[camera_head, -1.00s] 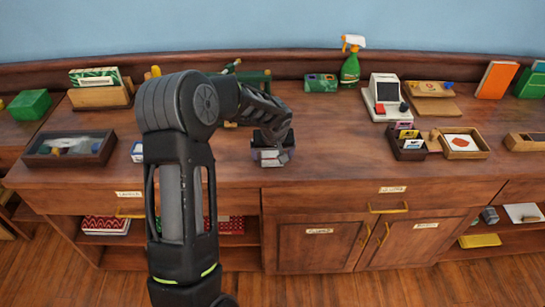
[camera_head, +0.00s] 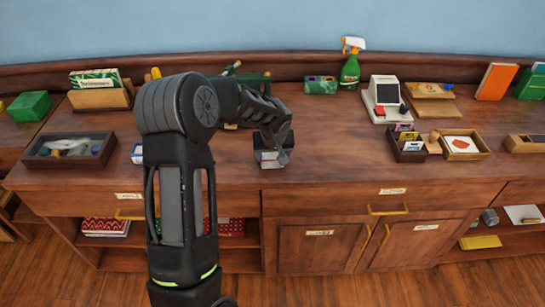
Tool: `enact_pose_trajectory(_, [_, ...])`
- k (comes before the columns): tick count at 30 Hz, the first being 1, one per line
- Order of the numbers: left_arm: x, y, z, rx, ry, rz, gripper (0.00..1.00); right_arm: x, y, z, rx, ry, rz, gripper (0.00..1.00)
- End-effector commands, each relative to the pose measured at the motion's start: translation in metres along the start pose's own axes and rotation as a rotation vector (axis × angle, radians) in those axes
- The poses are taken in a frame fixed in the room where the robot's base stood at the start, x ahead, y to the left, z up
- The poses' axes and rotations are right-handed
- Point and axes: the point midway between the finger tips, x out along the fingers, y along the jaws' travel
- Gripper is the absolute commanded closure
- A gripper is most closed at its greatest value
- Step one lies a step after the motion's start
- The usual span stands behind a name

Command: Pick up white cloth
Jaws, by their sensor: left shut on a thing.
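My left gripper (camera_head: 272,158) is at the front edge of the wooden counter, left of its middle, pointing down. It is shut on a small pale thing, most likely the white cloth (camera_head: 268,155). My own fingers and wrist hide most of it, so its shape is not clear. I cannot tell whether it still touches the counter top. My right gripper is not in view.
A dark tray (camera_head: 97,156) with a whitish item and other small things lies at the left. A spray bottle (camera_head: 350,72), a card reader (camera_head: 383,95) and small boxes (camera_head: 461,157) stand to the right.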

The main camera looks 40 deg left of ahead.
Motion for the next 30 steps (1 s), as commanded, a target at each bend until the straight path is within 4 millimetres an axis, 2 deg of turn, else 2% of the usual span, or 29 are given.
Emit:
enact_pose_trajectory(5, [-0.014, 0.001, -0.007, -0.001, 0.005, 0.002, 0.74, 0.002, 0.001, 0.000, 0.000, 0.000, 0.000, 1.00])
enact_pose_trajectory(15, [-0.073, 0.000, -0.031, -0.001, 0.004, 0.002, 0.74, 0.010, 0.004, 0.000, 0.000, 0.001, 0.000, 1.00])
enact_pose_trajectory(18, [-0.085, 0.001, -0.036, 0.000, 0.004, 0.002, 0.74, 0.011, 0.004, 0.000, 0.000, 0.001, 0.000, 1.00])
enact_pose_trajectory(22, [-0.092, 0.000, -0.038, 0.000, 0.001, 0.001, 0.74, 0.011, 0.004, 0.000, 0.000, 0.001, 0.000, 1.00])
enact_pose_trajectory(30, [-0.092, 0.000, -0.038, 0.000, 0.001, 0.001, 0.74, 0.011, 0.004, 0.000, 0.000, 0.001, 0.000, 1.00])
